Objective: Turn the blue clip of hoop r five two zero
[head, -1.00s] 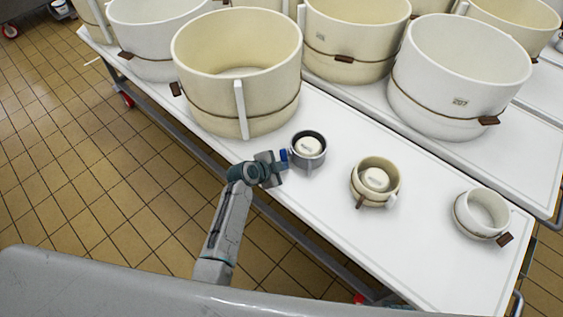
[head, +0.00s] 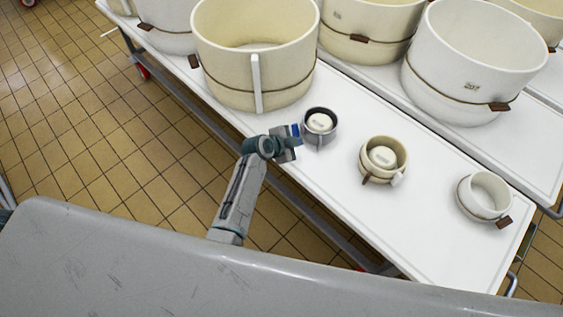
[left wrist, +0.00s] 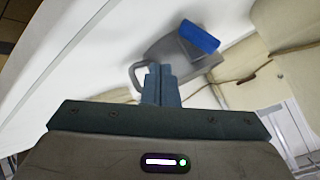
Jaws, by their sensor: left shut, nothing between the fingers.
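A small grey metal hoop (head: 320,136) with a pale disc inside stands near the trolley's front edge. A blue clip (head: 295,130) sits on its left side; no number on this hoop can be read. My left gripper (head: 298,143) is beside the hoop, close to the clip. In the left wrist view, the blue clip (left wrist: 199,37) lies above and right of the shut, empty fingertips (left wrist: 160,70). The grey hoop (left wrist: 165,52) is partly behind the fingers there, and I cannot tell whether they touch it. My right gripper is not in view.
A large cream hoop (head: 222,85) stands just behind the grey one. A small cream hoop (head: 372,168) and a small white hoop (head: 466,198) stand to the right on the white trolley top (head: 425,240). Clear surface lies between them.

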